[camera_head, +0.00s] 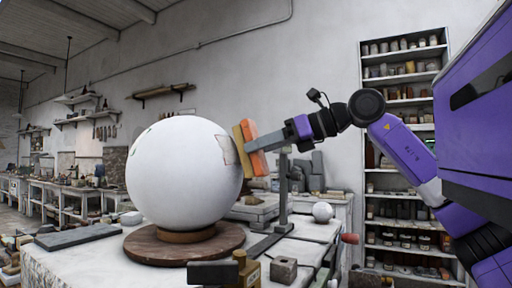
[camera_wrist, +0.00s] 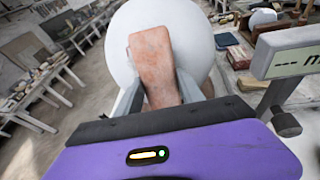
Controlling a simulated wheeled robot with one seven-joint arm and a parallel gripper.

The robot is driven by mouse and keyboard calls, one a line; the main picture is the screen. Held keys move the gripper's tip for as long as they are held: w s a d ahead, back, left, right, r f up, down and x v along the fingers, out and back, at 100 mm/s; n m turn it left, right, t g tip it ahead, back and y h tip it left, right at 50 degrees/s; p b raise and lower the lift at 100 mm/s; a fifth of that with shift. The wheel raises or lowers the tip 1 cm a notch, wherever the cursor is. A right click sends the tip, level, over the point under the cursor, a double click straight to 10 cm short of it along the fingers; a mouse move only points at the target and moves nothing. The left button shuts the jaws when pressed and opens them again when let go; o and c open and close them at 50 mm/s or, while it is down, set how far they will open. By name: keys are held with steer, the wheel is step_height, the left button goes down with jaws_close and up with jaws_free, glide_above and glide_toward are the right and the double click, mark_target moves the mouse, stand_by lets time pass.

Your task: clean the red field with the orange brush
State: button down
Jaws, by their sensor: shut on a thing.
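A large white plaster sphere (camera_head: 182,170) rests on a round brown wooden base on the worktable. A small patch with a thin red outline, the red field (camera_head: 228,150), shows on its right side, partly behind the brush. My gripper (camera_head: 286,134) is shut on the orange brush (camera_head: 254,149), whose tan bristle side faces the sphere at the outlined patch. I cannot tell whether the bristles touch the surface. In the wrist view the orange brush back (camera_wrist: 153,62) sits between my fingers, with the sphere (camera_wrist: 194,35) behind it. The field is hidden there.
A grey upright stand (camera_head: 283,190) rises just below my gripper. A small white sphere (camera_head: 322,212), a grey slab (camera_head: 76,236) and metal blocks lie on the table. A tall shelf of jars (camera_head: 403,150) stands behind my arm.

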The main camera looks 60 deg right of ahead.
steer(key=a+b, duration=0.1)
steer(key=a+h+b, duration=0.1)
steer(key=b, duration=0.1)
steer(key=shift+a+f+m+h, duration=0.1)
steer(key=shift+f+m+h, duration=0.2)
steer(key=shift+m, duration=0.1)
steer(key=shift+a+r+m+h+b, duration=0.15)
steer(key=shift+a+m+h+b, duration=0.15)
steer(key=shift+a+b, duration=0.3)
steer(key=shift+a+r+m+h+b, duration=0.2)
steer(key=shift+a+h+b, duration=0.2)
steer(key=shift+b, duration=0.25)
steer(key=shift+w+f, duration=0.25)
steer(key=shift+w, duration=0.4)
steer(key=shift+s+f+b, duration=0.2)
steer(key=shift+f+b, duration=0.35)
steer(key=shift+b, duration=0.1)
steer(key=shift+s+f+b, duration=0.2)
steer(key=shift+f+b, duration=0.35)
steer(key=shift+b, duration=0.1)
